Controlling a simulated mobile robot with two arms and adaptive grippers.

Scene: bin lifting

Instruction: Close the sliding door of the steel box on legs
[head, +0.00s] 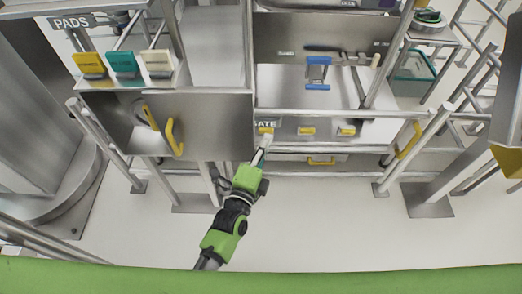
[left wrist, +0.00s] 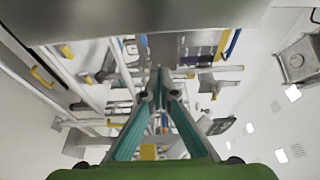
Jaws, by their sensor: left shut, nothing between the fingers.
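The steel box on legs (head: 215,125) stands left of centre in the head view. A yellow handle (head: 172,137) is on its front, with a second yellow shape beside it that looks like a reflection. I cannot tell for certain how far the sliding door is open. My left gripper (head: 266,141) is right of the box, apart from the handle, with its tip over the lower edge of the panel labelled "GATE". In the left wrist view its fingers (left wrist: 158,78) meet at the tips, with nothing between them. My right gripper is not in view.
Yellow, teal and white blocks (head: 123,65) sit on the shelf above the box. A bench with a blue-handled item (head: 318,72) and steel rails stands at the right. A teal bin (head: 415,70) is farther right. The pale floor (head: 310,215) in front is clear.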

